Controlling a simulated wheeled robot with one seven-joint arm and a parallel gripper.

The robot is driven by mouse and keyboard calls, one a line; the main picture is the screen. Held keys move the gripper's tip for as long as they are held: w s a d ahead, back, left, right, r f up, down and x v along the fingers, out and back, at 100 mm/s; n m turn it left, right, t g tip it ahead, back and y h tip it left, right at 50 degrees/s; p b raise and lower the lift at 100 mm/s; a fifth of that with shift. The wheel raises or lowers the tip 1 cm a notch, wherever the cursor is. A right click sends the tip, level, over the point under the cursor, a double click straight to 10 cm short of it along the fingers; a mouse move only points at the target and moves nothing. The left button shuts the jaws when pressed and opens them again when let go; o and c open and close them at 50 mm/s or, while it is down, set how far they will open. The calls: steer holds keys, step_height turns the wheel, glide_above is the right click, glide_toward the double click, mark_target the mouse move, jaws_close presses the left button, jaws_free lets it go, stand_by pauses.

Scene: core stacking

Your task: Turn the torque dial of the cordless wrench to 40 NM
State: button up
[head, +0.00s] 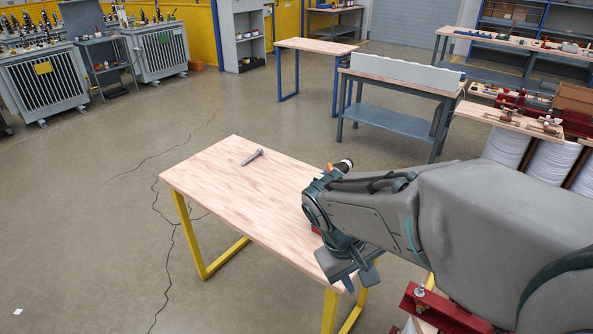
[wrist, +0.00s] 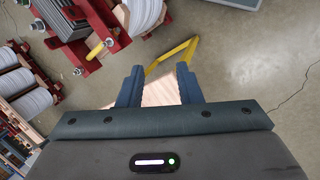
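A wooden table (head: 215,175) with yellow legs stands in front of me. My gripper (head: 361,281) is at the table's near right edge in the head view and points downward. In the wrist view my gripper (wrist: 159,84) is open, with its two fingers apart and nothing between them; a strip of pale tabletop (wrist: 162,92) shows beyond. A dark part with a pale tip (head: 344,165) shows just behind my arm; it may be part of the cordless wrench, but I cannot tell. No torque dial or its numbers can be made out.
A grey bolt-like piece (head: 252,156) lies on the far part of the table; the table's left half is otherwise clear. A red piece (head: 316,229) shows beside my wrist. A red frame (head: 440,309) stands at the lower right. White reels (head: 550,160) stand at the right.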

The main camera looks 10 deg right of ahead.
steer(key=w+a+f+n+t+h, duration=0.25)
steer(key=w+n+h, duration=0.55)
steer(key=w, duration=0.4)
steer(key=w+a+f+n+t+h+p, duration=0.1)
steer(key=w+a+f+n+t, duration=0.2)
steer(key=w+a+n+t, duration=0.6)
steer(key=w+d+m+t+p, duration=0.1)
steer(key=w+d+m+p, duration=0.1)
steer(key=w+d, duration=0.6)
steer(key=shift+w+p, duration=0.3)
steer(key=shift+w, duration=0.05)
jaws_close()
